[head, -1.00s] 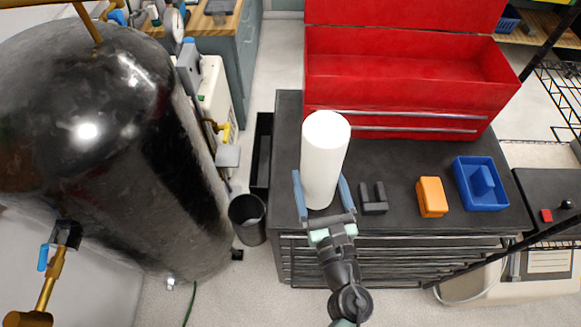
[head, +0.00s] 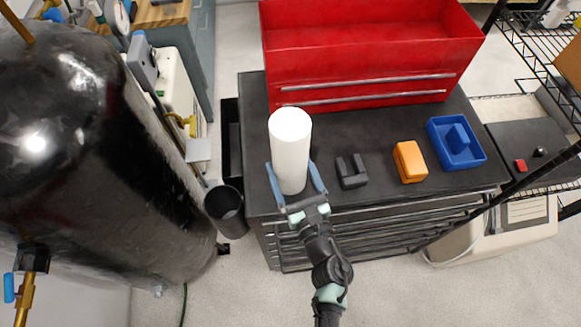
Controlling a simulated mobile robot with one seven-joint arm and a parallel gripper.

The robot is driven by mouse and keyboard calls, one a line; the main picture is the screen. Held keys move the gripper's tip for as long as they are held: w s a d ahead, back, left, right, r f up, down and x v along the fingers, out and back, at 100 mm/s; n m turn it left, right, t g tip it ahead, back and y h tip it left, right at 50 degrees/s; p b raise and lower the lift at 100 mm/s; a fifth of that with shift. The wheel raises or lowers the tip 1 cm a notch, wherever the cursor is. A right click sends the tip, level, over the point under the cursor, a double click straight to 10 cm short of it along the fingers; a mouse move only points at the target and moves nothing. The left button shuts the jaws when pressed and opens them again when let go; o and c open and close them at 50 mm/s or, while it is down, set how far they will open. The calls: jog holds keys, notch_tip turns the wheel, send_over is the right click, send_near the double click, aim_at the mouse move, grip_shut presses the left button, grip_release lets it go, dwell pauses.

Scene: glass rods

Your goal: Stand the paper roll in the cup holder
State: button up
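The paper roll (head: 290,152) is a plain white upright cylinder over the left front part of the black cabinet top (head: 375,143). My gripper (head: 291,172) reaches in from the front. Its two blue-grey fingers lie close along both sides of the roll's lower part and appear shut on it. I cannot tell whether the roll's bottom touches the top. A round black open container, perhaps the cup holder (head: 225,208), is beside the cabinet's left side, left of my gripper. It looks empty.
A dark notched block (head: 352,173), an orange block (head: 410,162) and a blue tray (head: 456,146) stand right of the roll. A red toolbox (head: 365,75) is behind. A large black tank (head: 90,150) fills the left. A narrow black bin (head: 231,140) lies along the cabinet's left edge.

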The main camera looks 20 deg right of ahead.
jog(key=shift+f, duration=0.1)
jog(key=o, duration=1.3)
jog(key=shift+c, duration=0.2)
jog(key=shift+r, duration=0.25)
jog(key=s+a+b, duration=0.1)
jog(key=s+b, duration=0.2)
jog(key=s, duration=0.9)
jog(key=shift+f, duration=0.1)
